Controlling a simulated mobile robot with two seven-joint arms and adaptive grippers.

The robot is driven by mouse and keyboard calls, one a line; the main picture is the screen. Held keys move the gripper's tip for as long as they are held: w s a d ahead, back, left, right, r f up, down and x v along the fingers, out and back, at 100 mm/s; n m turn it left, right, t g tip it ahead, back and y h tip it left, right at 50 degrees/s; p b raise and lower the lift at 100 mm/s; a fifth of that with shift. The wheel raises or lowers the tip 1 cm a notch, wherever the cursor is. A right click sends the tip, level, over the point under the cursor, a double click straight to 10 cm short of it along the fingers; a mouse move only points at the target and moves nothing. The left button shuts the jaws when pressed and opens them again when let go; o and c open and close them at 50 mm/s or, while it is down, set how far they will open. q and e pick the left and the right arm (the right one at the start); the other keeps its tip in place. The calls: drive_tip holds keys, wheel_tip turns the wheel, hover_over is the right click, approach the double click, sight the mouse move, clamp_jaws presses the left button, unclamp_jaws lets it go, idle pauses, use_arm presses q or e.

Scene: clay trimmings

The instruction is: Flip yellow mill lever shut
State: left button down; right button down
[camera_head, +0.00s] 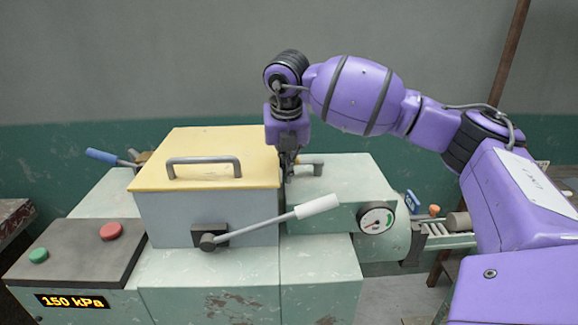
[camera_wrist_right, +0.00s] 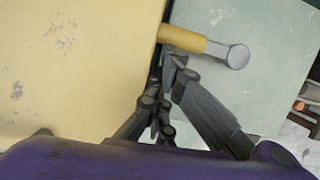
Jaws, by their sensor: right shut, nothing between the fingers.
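The mill has a yellow lid (camera_head: 205,148) with a grey handle, lying flat on its grey-blue box. In the right wrist view a yellow lever (camera_wrist_right: 184,39) with a grey round end (camera_wrist_right: 237,55) sticks out beside the lid's edge. My right gripper (camera_head: 288,174) points down at the lid's right side. In the right wrist view its shut, empty fingers (camera_wrist_right: 168,66) are close to the yellow lever; contact cannot be told. My left gripper is out of view.
A white-handled lever (camera_head: 316,206) slants up across the front. A blue-handled lever (camera_head: 102,156) is at the back left. Red (camera_head: 110,231) and green (camera_head: 38,255) buttons sit on the left panel. A pressure gauge (camera_head: 376,219) faces front on the right.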

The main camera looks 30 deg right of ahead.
drive_tip(key=shift+w+r, duration=0.25)
drive_tip(key=shift+r, duration=0.1)
drive_tip(key=v, duration=0.7)
drive_tip(key=shift+s+r, duration=0.2)
drive_tip(key=shift+s, duration=0.15)
drive_tip(key=shift+a+f, duration=0.1)
